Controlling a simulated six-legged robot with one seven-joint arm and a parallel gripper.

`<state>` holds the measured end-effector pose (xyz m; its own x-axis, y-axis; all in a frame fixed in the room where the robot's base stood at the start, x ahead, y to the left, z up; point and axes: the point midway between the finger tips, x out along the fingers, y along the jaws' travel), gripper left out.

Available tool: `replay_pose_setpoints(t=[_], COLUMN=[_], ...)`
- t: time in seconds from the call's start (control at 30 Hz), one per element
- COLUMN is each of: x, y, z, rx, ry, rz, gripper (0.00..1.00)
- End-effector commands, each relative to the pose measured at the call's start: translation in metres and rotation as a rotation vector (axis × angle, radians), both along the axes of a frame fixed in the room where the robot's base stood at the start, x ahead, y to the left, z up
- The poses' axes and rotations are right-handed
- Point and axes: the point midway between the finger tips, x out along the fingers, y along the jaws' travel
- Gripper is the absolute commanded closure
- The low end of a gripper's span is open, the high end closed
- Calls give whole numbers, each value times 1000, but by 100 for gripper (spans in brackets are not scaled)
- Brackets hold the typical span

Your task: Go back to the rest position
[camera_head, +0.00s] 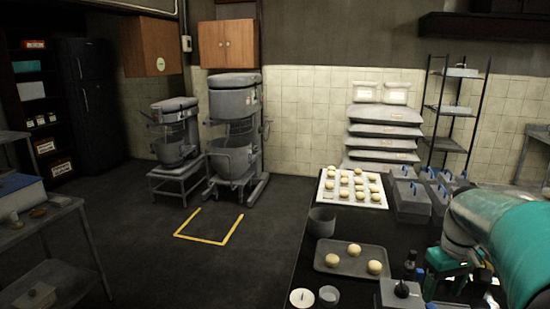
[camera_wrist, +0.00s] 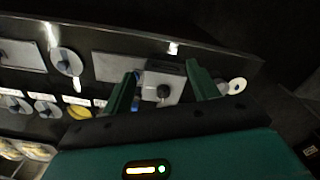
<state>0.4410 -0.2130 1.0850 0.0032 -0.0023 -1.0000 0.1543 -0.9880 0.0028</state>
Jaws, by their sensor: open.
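My gripper (camera_head: 456,288) is at the lower right of the head view, over the near right part of the dark worktable (camera_head: 285,270). In the wrist view its two green fingers stand wide apart, and my gripper (camera_wrist: 160,78) is open with nothing held between them. A grey box with a black knob (camera_wrist: 163,92) shows between the fingers; I cannot tell its exact distance from them. A grey box with a black knob (camera_head: 401,292) also shows left of my gripper in the head view.
A grey tray with several dough balls (camera_head: 330,266), a white tray with more dough (camera_head: 325,196), a grey pot (camera_head: 321,222) and lidded grey containers (camera_head: 411,206) stand on the table. Mixers (camera_head: 233,130) stand at the back left. The floor around the yellow marking (camera_head: 209,240) is clear.

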Motion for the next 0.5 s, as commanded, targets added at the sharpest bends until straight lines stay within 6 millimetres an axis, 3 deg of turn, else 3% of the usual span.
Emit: replay_pose_setpoints(t=[0.1, 0.5], x=[1, -22], y=[1, 64], z=[0, 27], rx=[0, -28], ry=[0, -110], rz=[0, -33], gripper=[41, 41])
